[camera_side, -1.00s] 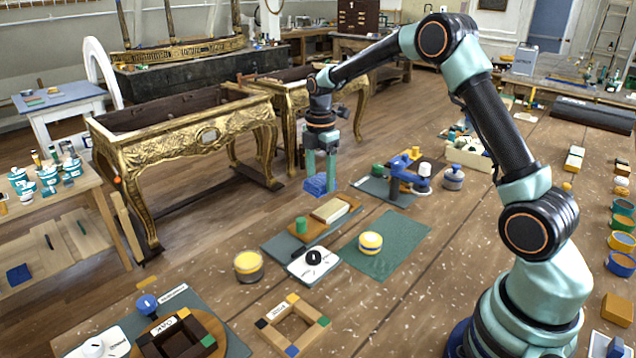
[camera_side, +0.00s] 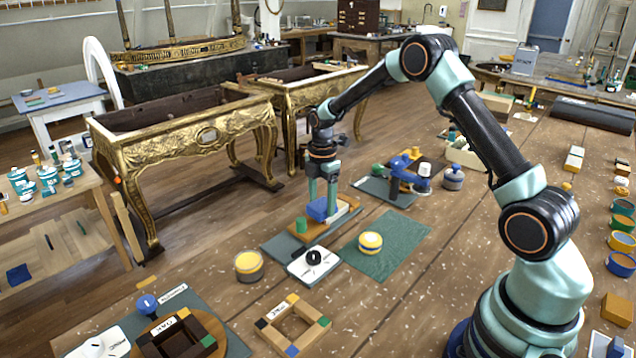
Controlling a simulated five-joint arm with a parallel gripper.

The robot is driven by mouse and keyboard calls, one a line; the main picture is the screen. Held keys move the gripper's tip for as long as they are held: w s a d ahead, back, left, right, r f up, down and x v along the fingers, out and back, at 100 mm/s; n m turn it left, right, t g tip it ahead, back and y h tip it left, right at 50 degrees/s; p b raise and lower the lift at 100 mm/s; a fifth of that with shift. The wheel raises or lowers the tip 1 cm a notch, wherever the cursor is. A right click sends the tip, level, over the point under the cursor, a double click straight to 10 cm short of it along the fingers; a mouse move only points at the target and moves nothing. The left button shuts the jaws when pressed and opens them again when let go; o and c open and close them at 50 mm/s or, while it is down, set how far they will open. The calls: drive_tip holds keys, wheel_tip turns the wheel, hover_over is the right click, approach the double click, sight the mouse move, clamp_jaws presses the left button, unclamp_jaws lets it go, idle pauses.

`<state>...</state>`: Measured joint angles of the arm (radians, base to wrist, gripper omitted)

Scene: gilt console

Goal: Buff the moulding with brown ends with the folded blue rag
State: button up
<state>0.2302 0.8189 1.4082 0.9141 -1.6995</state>
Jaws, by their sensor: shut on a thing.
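My gripper (camera_side: 322,194) points down and is shut on the folded blue rag (camera_side: 318,211). The rag is at a pale moulding (camera_side: 341,211) on a brown board (camera_side: 318,235) in the middle of the bench. It covers much of the moulding, and only a pale part shows to its right. The rag appears to rest on the moulding, but firm contact is hard to tell. The moulding's brown ends are not clear at this size. A green knob (camera_side: 300,225) stands on the same board, just left of the rag.
A white plate with a black knob (camera_side: 313,257) lies in front. A yellow-topped pot (camera_side: 370,243) stands on a green mat (camera_side: 397,233). A blue clamp-like device (camera_side: 402,172) stands behind right. A square frame (camera_side: 322,325) lies nearer. Bare bench shows right of the mat.

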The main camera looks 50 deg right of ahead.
sight(341, 201)
drive_tip(key=shift+d+f, duration=0.2)
drive_tip(key=shift+d, duration=3.7)
drive_tip(key=shift+a, duration=4.35)
drive_tip(key=shift+s+d, duration=0.1)
drive_tip(key=shift+d, duration=4.25)
drive_tip(key=shift+a, duration=4.35)
drive_tip(key=shift+d+r, duration=0.1)
drive_tip(key=shift+d, duration=4.2)
wheel_tip(341, 201, up, 8)
